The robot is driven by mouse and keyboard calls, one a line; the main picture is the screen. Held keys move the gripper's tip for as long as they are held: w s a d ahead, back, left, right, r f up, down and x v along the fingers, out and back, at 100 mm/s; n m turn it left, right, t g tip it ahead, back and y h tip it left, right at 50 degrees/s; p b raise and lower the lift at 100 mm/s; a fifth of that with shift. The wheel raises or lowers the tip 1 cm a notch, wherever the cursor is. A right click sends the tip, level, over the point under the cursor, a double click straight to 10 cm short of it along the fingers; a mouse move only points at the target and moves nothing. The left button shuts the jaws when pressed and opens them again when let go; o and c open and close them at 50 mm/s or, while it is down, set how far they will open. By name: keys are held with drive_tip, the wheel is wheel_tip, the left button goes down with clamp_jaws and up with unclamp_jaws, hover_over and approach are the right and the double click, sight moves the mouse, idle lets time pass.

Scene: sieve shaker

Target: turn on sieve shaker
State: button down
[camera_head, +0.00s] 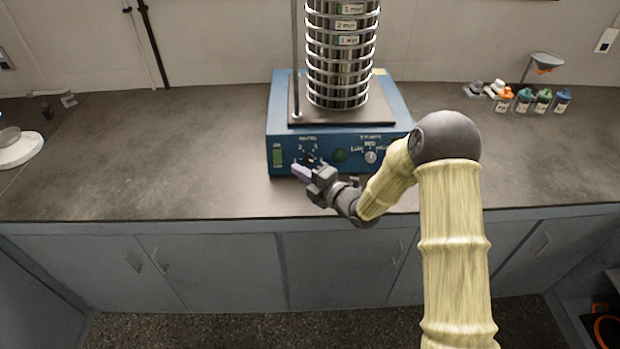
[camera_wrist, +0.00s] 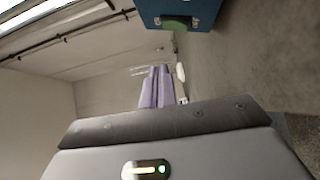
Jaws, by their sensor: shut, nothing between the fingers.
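The sieve shaker has a blue base (camera_head: 395,105) and stands on the counter, with a stack of metal sieves (camera_head: 342,60) on top. Its front panel carries a green switch (camera_head: 278,157) at the left end, a knob, a round green button (camera_head: 339,156) and a pale knob (camera_head: 370,157). My gripper (camera_head: 299,172) is shut and empty just in front of the panel's lower left part, right of the green switch. In the wrist view, the shut fingers (camera_wrist: 156,88) point away, and the green switch (camera_wrist: 177,22) shows on the blue base at the top. Contact with the panel cannot be told.
The counter (camera_head: 170,160) is clear left of the shaker. Several small bottles (camera_head: 543,99) and a funnel on a stand (camera_head: 547,60) are at the back right. A white round device (camera_head: 18,150) sits at the far left. Cabinets (camera_head: 225,270) lie below the counter's front edge.

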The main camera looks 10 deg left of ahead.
drive_tip(key=shift+s+d+r, duration=0.2)
drive_tip(key=shift+s+d, duration=0.3)
drive_tip(key=shift+d, duration=0.15)
drive_tip(key=shift+s+d+r, duration=0.2)
drive_tip(key=shift+s+d, duration=0.25)
drive_tip(key=shift+d, duration=0.15)
drive_tip(key=shift+w, duration=0.1)
drive_tip(key=s+d+r+m+h+p, duration=0.1)
drive_tip(key=d+r+m+h+p, duration=0.25)
drive_tip(key=d+m+h, duration=0.45)
drive_tip(key=s+d+r+m+h+p, duration=0.1)
drive_tip(key=d+r+m+h+p, duration=0.25)
drive_tip(key=d+m, duration=0.55)
drive_tip(key=s+d+r+m+g+h+p, duration=0.2)
drive_tip(key=s+d+m, duration=0.4)
drive_tip(key=s, duration=0.4)
drive_tip(key=s+d+r+m+g+h+p, duration=0.2)
drive_tip(key=s+d+r+m+g, duration=0.2)
drive_tip(key=s, duration=0.5)
drive_tip(key=d+m, duration=0.2)
drive_tip(key=d, duration=0.1)
drive_tip(key=shift+s+r+m, duration=0.35)
drive_tip(key=shift+m, duration=0.05)
